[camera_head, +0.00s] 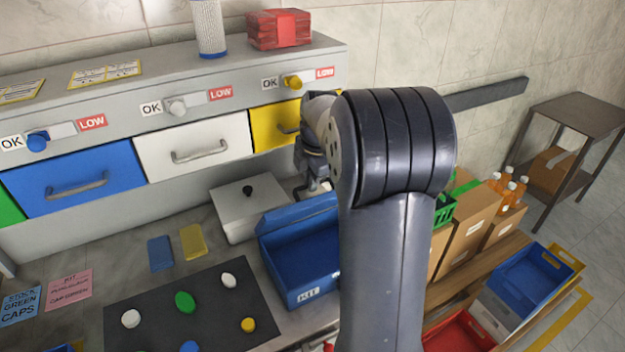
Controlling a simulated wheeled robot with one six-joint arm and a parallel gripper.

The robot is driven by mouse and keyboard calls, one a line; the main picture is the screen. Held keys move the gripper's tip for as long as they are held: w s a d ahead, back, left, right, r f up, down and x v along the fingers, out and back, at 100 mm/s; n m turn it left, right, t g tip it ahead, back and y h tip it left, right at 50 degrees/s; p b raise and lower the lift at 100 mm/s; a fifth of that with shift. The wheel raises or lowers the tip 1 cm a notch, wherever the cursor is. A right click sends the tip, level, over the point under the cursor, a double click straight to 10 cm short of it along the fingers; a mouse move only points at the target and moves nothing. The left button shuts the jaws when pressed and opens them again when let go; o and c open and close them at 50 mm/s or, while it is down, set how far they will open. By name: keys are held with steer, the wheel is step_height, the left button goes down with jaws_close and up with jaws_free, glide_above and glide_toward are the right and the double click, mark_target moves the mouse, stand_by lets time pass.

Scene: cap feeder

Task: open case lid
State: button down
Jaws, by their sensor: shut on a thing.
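The blue case (305,296) marked KIT stands on the counter in the middle of the view. Its blue lid (290,216) is raised and tilted up along the case's back side, and I see into the case. My gripper (316,187) is at the top edge of the lid and shut on it. My arm hides the right part of the case and lid, and the exact grip is hard to see.
A white box (228,214) with a black knob stands just left of the case. A dark mat (215,324) with several coloured caps lies in front. Blue, white (193,147) and yellow (267,127) drawers line the back. Cardboard boxes (470,215) stand right.

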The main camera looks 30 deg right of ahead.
steer(key=shift+f, duration=0.45)
steer(key=c, duration=1.9)
jaws_free()
steer(key=shift+o, duration=0.8)
steer(key=shift+w, duration=0.2)
steer(key=shift+o, duration=1.2)
steer(key=shift+r, duration=0.15)
steer(key=shift+r, duration=0.1)
steer(key=b+v, duration=0.1)
steer(key=v, duration=0.9)
steer(key=shift+r, duration=0.3)
